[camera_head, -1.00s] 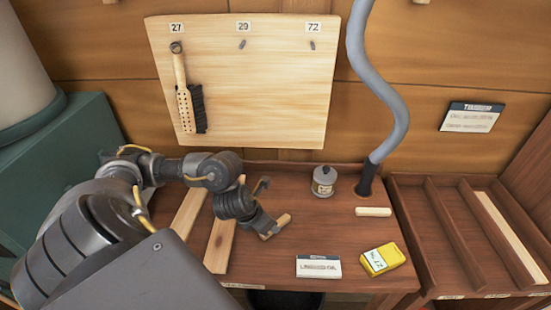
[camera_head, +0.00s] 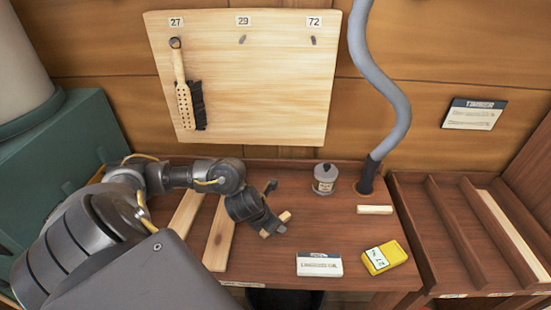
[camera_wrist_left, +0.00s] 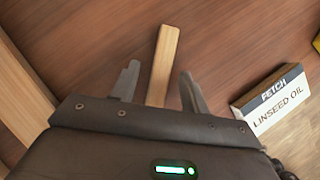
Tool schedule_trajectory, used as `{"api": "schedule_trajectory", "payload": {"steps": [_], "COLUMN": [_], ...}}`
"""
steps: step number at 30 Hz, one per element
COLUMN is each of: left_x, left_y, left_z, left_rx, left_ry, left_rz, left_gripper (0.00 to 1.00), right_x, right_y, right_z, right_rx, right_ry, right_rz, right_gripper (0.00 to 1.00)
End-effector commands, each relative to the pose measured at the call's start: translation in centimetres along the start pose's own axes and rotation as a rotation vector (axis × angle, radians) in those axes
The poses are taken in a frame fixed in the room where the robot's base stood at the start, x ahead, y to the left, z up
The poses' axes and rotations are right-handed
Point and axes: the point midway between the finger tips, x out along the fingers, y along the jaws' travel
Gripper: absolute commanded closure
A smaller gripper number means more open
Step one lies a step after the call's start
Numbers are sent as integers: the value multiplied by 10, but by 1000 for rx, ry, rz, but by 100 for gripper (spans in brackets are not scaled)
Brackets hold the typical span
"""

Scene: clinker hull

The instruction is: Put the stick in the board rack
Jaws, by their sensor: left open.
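A short pale wooden stick (camera_head: 285,217) lies on the brown bench, partly hidden by my left gripper (camera_head: 276,209). In the left wrist view the stick (camera_wrist_left: 163,60) lies between the spread fingers of my left gripper (camera_wrist_left: 158,87), which is open, with gaps on both sides; its near end is hidden by the gripper body. A second short pale stick (camera_head: 375,210) lies farther right on the bench. The board rack (camera_head: 456,228), a brown tray with dividers, stands at the right, with one long pale board (camera_head: 513,235) in its right-hand part. My right gripper is not in view.
Two longer pale boards (camera_head: 218,240) lie left of the gripper. A brush (camera_head: 183,95) hangs on the wall board (camera_head: 255,100).

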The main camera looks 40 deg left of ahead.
Motion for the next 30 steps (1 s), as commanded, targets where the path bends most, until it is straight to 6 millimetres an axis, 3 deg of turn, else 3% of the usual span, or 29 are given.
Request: {"api": "schedule_trajectory", "payload": {"steps": [3, 14, 23, 30], "left_x": [2, 1, -4, -43], "left_y": [0, 0, 0, 0], "left_z": [-1, -1, 2, 27], "left_rx": [0, 0, 0, 3], "left_ry": [0, 0, 0, -7], "left_rz": [0, 0, 0, -1], "left_gripper": [55, 100, 100, 100], "right_x": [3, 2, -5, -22], "right_y": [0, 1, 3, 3], "right_z": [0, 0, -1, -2], "right_rx": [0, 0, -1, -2], "right_ry": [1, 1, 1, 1], "right_rz": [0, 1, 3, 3], "right_gripper": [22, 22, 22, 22]}}
